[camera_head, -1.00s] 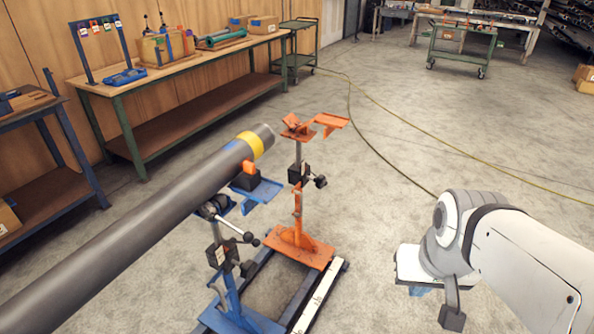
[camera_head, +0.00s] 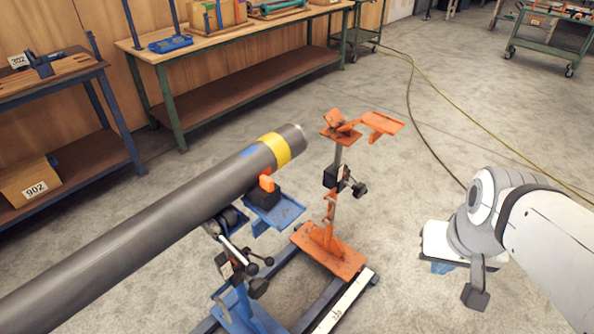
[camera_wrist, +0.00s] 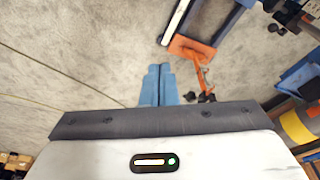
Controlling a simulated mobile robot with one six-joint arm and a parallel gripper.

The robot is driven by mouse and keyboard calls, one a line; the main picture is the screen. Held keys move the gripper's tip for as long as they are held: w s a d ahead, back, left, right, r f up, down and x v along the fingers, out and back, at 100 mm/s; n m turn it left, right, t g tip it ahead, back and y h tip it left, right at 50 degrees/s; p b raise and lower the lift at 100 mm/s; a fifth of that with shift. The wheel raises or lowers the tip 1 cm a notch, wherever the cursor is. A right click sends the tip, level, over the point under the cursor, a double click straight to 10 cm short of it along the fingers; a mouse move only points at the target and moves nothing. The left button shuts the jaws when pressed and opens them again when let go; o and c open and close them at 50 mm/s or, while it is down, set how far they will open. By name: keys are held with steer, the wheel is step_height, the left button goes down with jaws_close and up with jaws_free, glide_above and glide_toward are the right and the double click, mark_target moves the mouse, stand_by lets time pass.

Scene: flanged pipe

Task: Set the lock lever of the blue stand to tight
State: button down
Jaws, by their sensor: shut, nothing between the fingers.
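The blue stand (camera_head: 238,308) is under the grey pipe (camera_head: 150,215), at the lower middle of the head view. Its clamp area has a grey rod lever (camera_head: 236,250) and black ball knobs (camera_head: 267,261); which setting the lock lever has cannot be told. In the wrist view, dark knobs (camera_wrist: 278,28) show at the upper right edge. My gripper (camera_wrist: 158,85) has its blue fingers together and empty, over bare floor. In the head view my gripper (camera_head: 443,267) is right of both stands, well apart from the blue one and partly hidden by my wrist.
An orange stand (camera_head: 330,250) stands just right of the blue stand on the same dark rail frame (camera_head: 345,305). The pipe has a yellow band (camera_head: 274,150) near its end. Workbenches (camera_head: 240,90) line the wall.

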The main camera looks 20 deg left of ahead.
steer(key=shift+s, duration=0.1)
steer(key=w+a+f+n+t+y+b, duration=0.1)
steer(key=w+a+f+n+t+b, duration=0.2)
steer(key=w+a+f+b, duration=0.25)
steer(key=w+a+f+n+t+b, duration=0.2)
steer(key=w+a+f+n+b, duration=0.15)
steer(key=w+f, duration=0.4)
steer(key=s+a+f+n+g+y+b, duration=0.1)
steer(key=a+f+n+y, duration=0.3)
steer(key=a, duration=0.8)
steer(key=s+a+f+n+g+y+b, duration=0.2)
steer(key=a+f+n+y+b, duration=0.2)
steer(key=a, duration=0.7)
steer(key=shift+s+a+f+y+b, duration=0.15)
steer(key=shift+a+f+y+b, duration=0.15)
steer(key=shift+a+f+y, duration=0.15)
